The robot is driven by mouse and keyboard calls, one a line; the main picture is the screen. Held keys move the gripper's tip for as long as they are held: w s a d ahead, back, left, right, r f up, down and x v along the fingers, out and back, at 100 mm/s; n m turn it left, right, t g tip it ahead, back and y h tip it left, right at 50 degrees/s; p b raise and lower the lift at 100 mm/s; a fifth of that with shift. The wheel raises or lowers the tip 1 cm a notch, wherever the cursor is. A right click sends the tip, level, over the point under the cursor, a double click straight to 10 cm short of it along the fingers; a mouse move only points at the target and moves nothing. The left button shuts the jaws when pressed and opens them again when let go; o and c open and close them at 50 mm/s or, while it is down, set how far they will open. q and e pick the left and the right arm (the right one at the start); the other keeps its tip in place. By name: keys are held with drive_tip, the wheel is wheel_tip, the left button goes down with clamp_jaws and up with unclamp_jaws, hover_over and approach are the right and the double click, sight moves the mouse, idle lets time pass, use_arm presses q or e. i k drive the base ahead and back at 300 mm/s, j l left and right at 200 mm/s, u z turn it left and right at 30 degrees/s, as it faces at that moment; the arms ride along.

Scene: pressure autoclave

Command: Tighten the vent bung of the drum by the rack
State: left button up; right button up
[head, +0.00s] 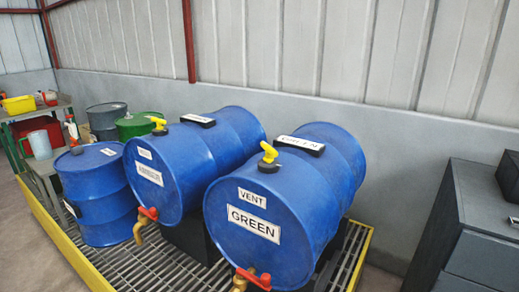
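Two blue drums lie on their sides over a grated platform. The left lying drum (160,182) is nearer the green-framed rack (14,133). It has a yellow-handled bung (158,124) on a black base at its upper front edge, a small label and a larger unreadable label. The right lying drum (290,205) is labelled VENT and GREEN and has a similar yellow-handled bung (268,155). I cannot tell how tight either bung is. An upright blue drum (98,205) stands left of them, closest to the rack. Neither of my grippers is in view.
Red-handled brass taps (145,222) (250,279) stick out from the lying drums' lower fronts. The grating (165,270) has a yellow edge (62,240). Grey and green drums (138,125) stand behind. A dark cabinet (470,235) is at right; bare floor shows at left.

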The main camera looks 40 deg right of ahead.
sight(270, 152)
drive_tip(key=z, duration=1.45)
